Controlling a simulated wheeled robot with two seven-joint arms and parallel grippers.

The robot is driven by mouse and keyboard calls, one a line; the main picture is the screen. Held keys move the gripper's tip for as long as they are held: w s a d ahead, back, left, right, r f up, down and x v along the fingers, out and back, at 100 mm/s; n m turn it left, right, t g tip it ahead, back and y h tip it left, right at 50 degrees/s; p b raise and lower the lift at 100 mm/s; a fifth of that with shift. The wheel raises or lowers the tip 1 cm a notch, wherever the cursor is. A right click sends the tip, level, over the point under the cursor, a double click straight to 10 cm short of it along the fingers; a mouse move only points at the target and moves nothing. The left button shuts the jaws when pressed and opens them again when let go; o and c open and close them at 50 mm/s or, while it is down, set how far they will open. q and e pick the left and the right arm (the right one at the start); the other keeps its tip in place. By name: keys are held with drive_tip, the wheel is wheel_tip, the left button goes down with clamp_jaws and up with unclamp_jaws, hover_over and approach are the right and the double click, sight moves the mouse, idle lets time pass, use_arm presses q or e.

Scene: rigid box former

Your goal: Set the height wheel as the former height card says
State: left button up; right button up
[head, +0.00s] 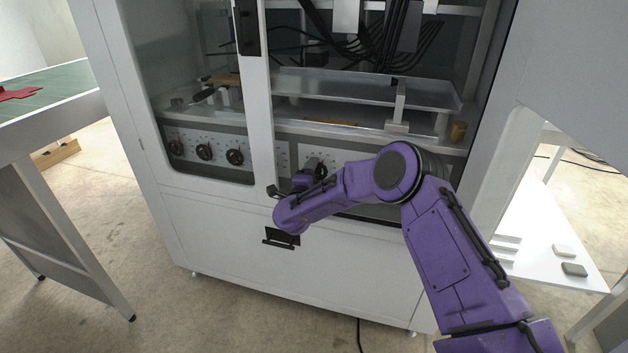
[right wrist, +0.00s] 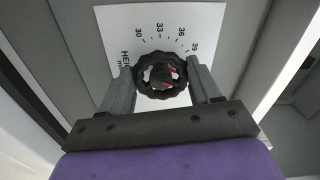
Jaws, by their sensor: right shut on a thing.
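The height wheel (right wrist: 160,76) is a black, scalloped knob in the right wrist view. It sits on a white scale plate (right wrist: 205,24) with the numbers 30, 33, 36 and 39 and partly hidden lettering that starts "HEI". Red marks show on the wheel, but I cannot tell which number they point to. My right gripper (right wrist: 162,85) is shut on the wheel, one finger on each side. In the head view the wheel (head: 315,166) is partly covered by my purple right arm. My left gripper is not in view. I cannot make out a height card.
A black handle (head: 281,238) is below my arm. A green-topped table (head: 60,88) stands at the left, and a white shelf (head: 545,245) at the right.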

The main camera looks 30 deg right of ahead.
drive_tip(key=shift+m+b, duration=2.3)
drive_tip(key=shift+m, duration=1.2)
drive_tip(key=o, duration=1.1)
drive_tip(key=shift+r, duration=0.1)
drive_tip(key=shift+c, duration=0.2)
drive_tip(key=shift+s, duration=0.1)
drive_tip(key=v, duration=1)
drive_tip(key=shift+a+p, duration=0.2)
drive_tip(key=shift+p, duration=0.25)
